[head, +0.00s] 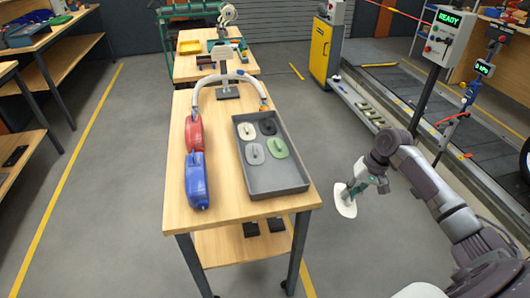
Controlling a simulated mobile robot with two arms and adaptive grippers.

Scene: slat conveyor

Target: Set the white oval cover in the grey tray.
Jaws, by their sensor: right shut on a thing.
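The white oval cover (344,202) hangs in my right gripper (354,188), which is shut on it. Cover and gripper are to the right of the table's right edge, over the floor and apart from the tray. The grey tray (274,185) lies on the right half of the wooden table. In its far half lie several oval covers: a cream one (246,131), a dark one (267,127), a beige one (255,155) and a green one (278,149). The tray's near half is bare. My left gripper is not in view.
A red container (194,133) and a blue container (196,182) stand left of the tray on the wooden table (228,205). A curved pale hose (225,79) arches behind the tray. A post with a READY display (447,21) and the conveyor (430,105) are at right.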

